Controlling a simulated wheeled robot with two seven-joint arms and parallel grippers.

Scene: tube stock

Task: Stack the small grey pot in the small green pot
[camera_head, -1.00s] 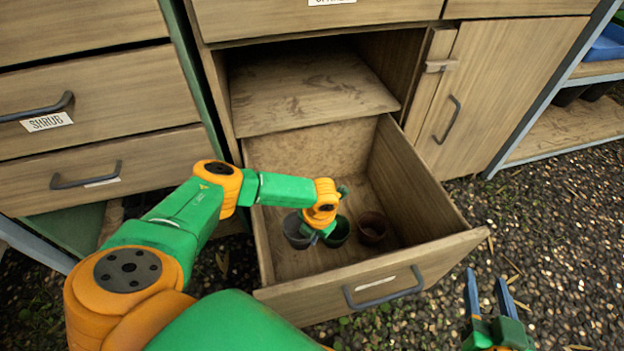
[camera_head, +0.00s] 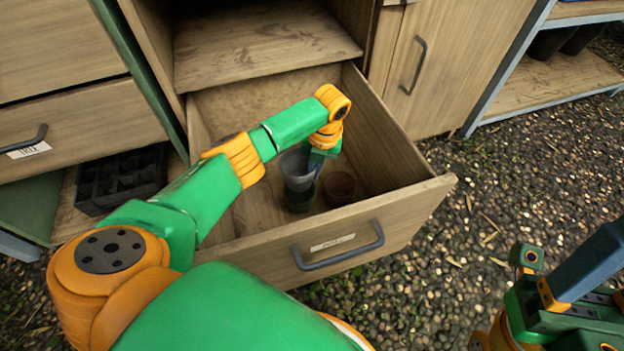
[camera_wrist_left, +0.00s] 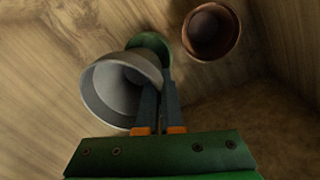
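The small grey pot (camera_head: 297,167) is held by its wall in my left gripper (camera_head: 317,160), above the small green pot (camera_head: 300,199) in the open drawer. In the left wrist view my left gripper (camera_wrist_left: 158,100) has its fingers close together at the right side of the grey pot (camera_wrist_left: 108,92), whose mouth faces the camera. The green pot (camera_wrist_left: 152,44) shows partly behind it. Whether the grey pot's base touches or enters the green pot cannot be told. My right gripper (camera_head: 590,262) is at the lower right, cut by the picture edge, and its opening is unclear.
A reddish-brown pot (camera_head: 339,186) stands in the drawer just right of the green pot; it also shows in the left wrist view (camera_wrist_left: 211,32). The drawer (camera_head: 400,212) has wooden walls around the pots. A black cell tray (camera_head: 122,180) lies to the left.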

